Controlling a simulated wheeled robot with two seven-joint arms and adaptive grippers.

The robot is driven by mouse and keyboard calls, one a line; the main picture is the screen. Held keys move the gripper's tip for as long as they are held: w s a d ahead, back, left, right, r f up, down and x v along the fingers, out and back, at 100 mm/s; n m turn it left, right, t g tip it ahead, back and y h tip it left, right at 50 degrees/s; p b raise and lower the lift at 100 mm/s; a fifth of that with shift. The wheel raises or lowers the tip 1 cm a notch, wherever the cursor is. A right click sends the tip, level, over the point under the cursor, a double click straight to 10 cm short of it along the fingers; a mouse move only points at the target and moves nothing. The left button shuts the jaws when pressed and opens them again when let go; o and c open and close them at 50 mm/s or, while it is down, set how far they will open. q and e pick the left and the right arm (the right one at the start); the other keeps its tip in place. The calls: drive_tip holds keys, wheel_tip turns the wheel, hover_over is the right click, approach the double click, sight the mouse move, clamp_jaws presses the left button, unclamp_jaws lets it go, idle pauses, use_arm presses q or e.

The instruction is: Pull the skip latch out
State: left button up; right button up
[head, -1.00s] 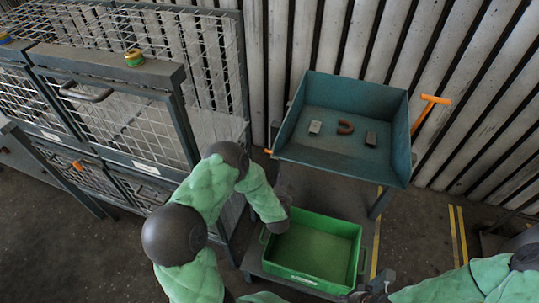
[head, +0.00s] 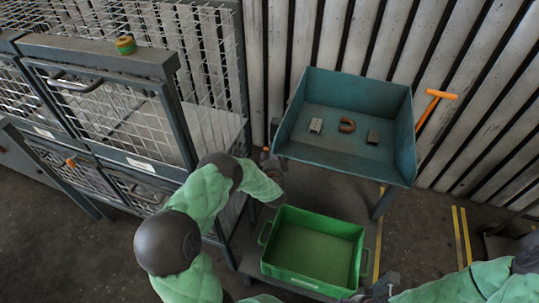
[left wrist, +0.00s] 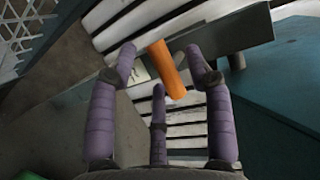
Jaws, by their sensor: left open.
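The blue-green skip (head: 345,88) stands on a frame against the wall. A small orange piece (head: 265,149), which looks like the skip latch, shows at its lower left corner. In the left wrist view an orange cylindrical grip (left wrist: 167,70) lies between and beyond my fingertips, apparently the same latch. My left gripper (head: 277,174) is close to the latch, just below it in the head view. In the left wrist view my left gripper (left wrist: 160,60) is open, its purple fingers spread around the orange grip and not closed on it. My right gripper (head: 383,287) is partly visible at the bottom.
A green tray (head: 313,285) stands below. A mesh cage (head: 120,120) is close on the left.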

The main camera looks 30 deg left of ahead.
use_arm(q)
drive_tip(key=shift+x, duration=0.85)
clamp_jaws()
drive_tip(key=s, duration=0.1)
drive_tip(key=s+d+p, duration=0.1)
drive_tip(key=s, duration=0.1)
drive_tip(key=shift+s+f, duration=0.15)
unclamp_jaws()
drive_tip(key=shift+s, duration=0.1)
drive_tip(key=shift+a, duration=0.1)
